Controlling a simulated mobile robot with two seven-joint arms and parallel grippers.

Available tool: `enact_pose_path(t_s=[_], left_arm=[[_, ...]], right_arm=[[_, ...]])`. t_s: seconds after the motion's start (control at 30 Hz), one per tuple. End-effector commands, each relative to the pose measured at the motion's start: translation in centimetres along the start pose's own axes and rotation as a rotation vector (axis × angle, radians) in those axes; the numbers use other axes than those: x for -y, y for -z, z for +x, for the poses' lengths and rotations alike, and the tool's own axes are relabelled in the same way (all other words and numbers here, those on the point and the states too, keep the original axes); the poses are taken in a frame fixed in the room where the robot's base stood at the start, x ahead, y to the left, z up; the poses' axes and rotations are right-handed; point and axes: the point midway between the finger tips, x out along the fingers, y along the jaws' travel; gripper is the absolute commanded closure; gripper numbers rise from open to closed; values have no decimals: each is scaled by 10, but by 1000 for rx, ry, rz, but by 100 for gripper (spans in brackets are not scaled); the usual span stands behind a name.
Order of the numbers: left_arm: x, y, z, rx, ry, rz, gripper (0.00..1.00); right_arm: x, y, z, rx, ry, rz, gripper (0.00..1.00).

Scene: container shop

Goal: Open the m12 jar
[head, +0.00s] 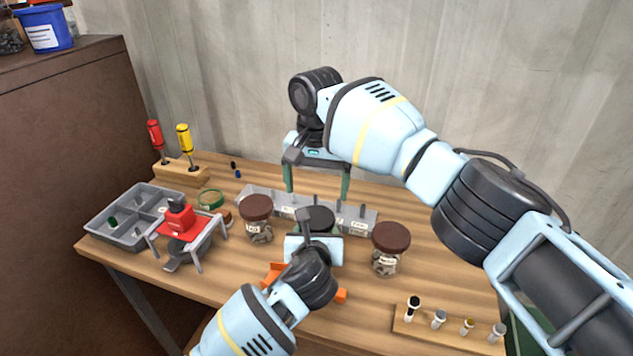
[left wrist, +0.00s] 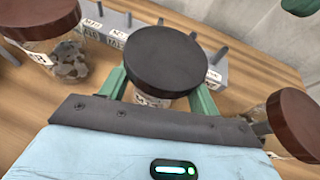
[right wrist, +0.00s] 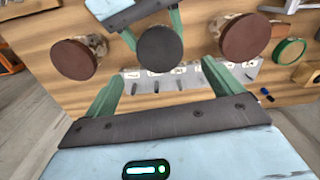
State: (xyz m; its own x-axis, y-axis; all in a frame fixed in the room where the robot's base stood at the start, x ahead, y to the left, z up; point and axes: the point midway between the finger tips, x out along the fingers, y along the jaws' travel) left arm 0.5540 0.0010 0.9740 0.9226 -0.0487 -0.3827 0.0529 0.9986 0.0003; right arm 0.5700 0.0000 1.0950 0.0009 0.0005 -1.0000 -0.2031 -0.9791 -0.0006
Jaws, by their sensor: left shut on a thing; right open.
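A jar with a dark, nearly black lid (head: 318,218) stands upright in the middle of the bench; I cannot read its label, so cannot confirm it is m12. Its lid also shows in the left wrist view (left wrist: 166,58) and the right wrist view (right wrist: 160,48). My left gripper (left wrist: 157,98) is shut around this jar's body, below the lid, from the front. My right gripper (head: 317,188) is open and empty, behind and above the jar. Its fingers (right wrist: 163,86) hold nothing in the right wrist view. The dark lid is on the jar.
Brown-lidded jars stand left (head: 257,220) and right (head: 390,250) of it. A grey labelled bin strip (head: 270,203) lies behind. A grey divided tray (head: 122,226), red-topped stand (head: 181,217) and screwdriver block (head: 182,170) are left. A bolt rack (head: 440,333) is front right; something orange (head: 272,272) lies near my left gripper.

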Motion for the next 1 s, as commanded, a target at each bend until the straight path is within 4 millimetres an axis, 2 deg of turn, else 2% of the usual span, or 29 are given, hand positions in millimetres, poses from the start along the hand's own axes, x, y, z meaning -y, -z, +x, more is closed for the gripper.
enact_pose_path(t_s=[0.13,0.43,1.0], left_arm=[[-1,1,0,-2,-2,1,100],[-1,1,0,-2,-2,1,100],[0,1,0,-2,-1,1,100]], right_arm=[[-1,0,-5,0,-1,90,8],[-1,0,-2,1,-1,113,8],[-1,0,68,3,-1,112,8]])
